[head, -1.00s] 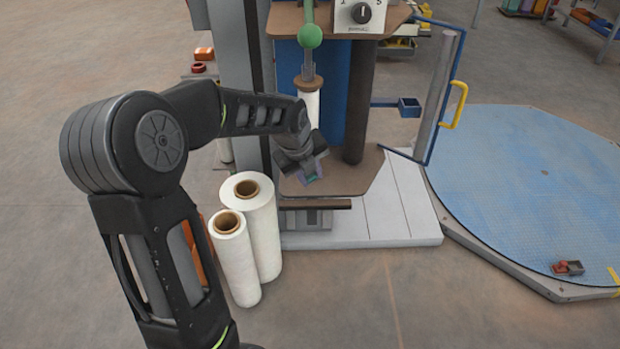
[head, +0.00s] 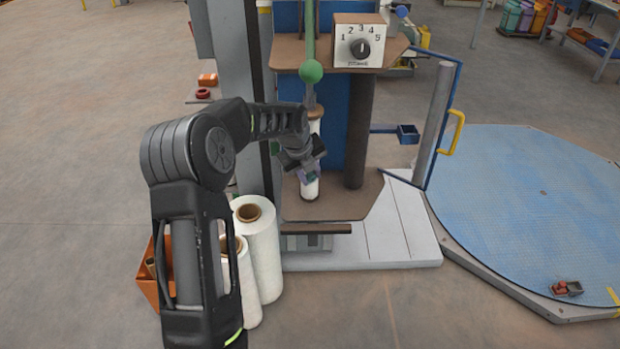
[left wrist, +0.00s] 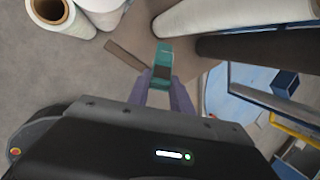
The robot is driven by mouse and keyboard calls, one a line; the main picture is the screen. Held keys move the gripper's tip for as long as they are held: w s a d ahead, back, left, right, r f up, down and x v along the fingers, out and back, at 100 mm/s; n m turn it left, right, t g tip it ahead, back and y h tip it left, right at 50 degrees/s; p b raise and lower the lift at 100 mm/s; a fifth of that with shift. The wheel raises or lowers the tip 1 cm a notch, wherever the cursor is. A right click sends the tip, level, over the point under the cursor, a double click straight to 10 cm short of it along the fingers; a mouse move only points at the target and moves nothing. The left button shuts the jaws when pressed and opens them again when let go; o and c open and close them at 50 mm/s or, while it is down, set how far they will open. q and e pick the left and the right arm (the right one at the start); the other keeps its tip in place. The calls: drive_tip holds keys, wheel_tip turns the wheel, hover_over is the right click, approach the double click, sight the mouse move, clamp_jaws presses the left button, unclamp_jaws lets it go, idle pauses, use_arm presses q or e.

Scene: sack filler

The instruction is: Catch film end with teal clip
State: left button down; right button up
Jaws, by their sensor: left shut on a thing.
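My left gripper (head: 308,174) is shut on the teal clip (left wrist: 163,62), which sits between its purple fingers in the left wrist view. In the head view the gripper is in front of the lower part of the white film roll (head: 313,130), which stands upright on the machine's brown plate (head: 345,197). The roll shows in the left wrist view as a white cylinder (left wrist: 225,14) beyond the clip, at upper right. I cannot tell whether the clip touches it. I cannot make out a loose film end. My right gripper is not in view.
A dark roller (head: 359,130) stands right of the film roll. A blue frame with a yellow handle (head: 452,132) is farther right, beside the blue turntable (head: 530,205). A red and grey object (head: 567,288) lies on its edge. Spare white rolls (head: 262,250) stand at the front left.

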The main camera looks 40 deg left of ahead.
use_arm(q)
drive_tip(key=shift+w+a, duration=0.25)
drive_tip(key=shift+w, duration=0.15)
drive_tip(key=shift+w+a+r+p, duration=0.1)
drive_tip(key=shift+w+a+p, duration=0.4)
drive_tip(key=shift+w+a, duration=0.3)
idle(1.5)
drive_tip(key=shift+d, duration=0.1)
drive_tip(key=shift+s+d+b, duration=0.75)
drive_tip(key=shift+s+d, duration=0.05)
drive_tip(key=shift+s, duration=0.2)
drive_tip(key=s+d+b, duration=0.2)
drive_tip(key=s+d, duration=0.2)
drive_tip(key=s, duration=0.1)
idle(0.7)
